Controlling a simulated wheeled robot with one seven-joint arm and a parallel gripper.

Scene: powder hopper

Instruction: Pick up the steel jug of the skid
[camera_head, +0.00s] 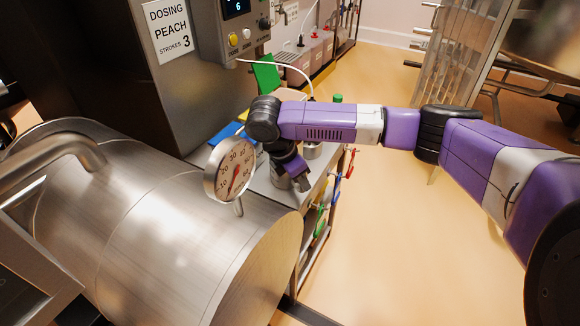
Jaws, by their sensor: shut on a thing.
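My purple arm reaches in from the right, and my gripper (297,181) points down over the grey bench. It is shut on the steel jug (279,180), which shows only in part beneath and to the left of the gripper. The jug's handle and rim are mostly hidden by my gripper and wrist. From this view I cannot tell whether the jug touches the bench top.
A large steel drum (150,225) with a dial gauge (230,168) stands close on the left. Behind are a dosing cabinet (170,70) and a small steel vessel (312,151). Coloured tools (322,215) hang at the bench's right edge. The floor to the right is open.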

